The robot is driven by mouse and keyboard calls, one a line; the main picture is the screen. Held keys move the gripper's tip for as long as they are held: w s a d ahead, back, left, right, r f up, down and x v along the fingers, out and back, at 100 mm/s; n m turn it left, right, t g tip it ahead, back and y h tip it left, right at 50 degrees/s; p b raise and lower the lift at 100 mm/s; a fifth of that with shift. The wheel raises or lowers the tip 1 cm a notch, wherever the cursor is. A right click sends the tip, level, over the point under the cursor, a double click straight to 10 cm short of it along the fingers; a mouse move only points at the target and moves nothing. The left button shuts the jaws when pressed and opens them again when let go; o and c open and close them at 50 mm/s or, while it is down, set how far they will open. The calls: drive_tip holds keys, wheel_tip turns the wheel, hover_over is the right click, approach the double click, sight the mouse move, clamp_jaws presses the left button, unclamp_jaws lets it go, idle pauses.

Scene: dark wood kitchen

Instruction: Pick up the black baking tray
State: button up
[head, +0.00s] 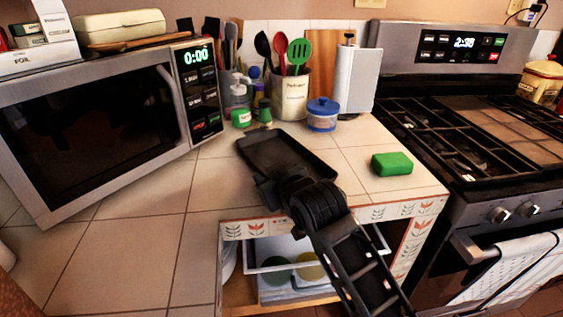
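The black baking tray (276,149) lies on the tiled counter in the middle of the head view, between the microwave and the stove. It is a shallow rectangle with a raised rim. My gripper (264,182) is at the tray's near left side, coming in from the lower right. My dark arm covers part of the tray's near edge. The fingers are dark against the dark tray, so I cannot see whether they are apart or closed, or whether they touch the rim.
A microwave (95,125) stands left of the tray. A green sponge (391,164) lies to the right. Below the counter is an open drawer (285,266). Bare tiles lie front left.

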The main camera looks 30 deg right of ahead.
drive_tip(key=shift+w+f, duration=0.15)
drive_tip(key=shift+w, duration=0.2)
drive_tip(key=shift+c, duration=0.2)
clamp_jaws()
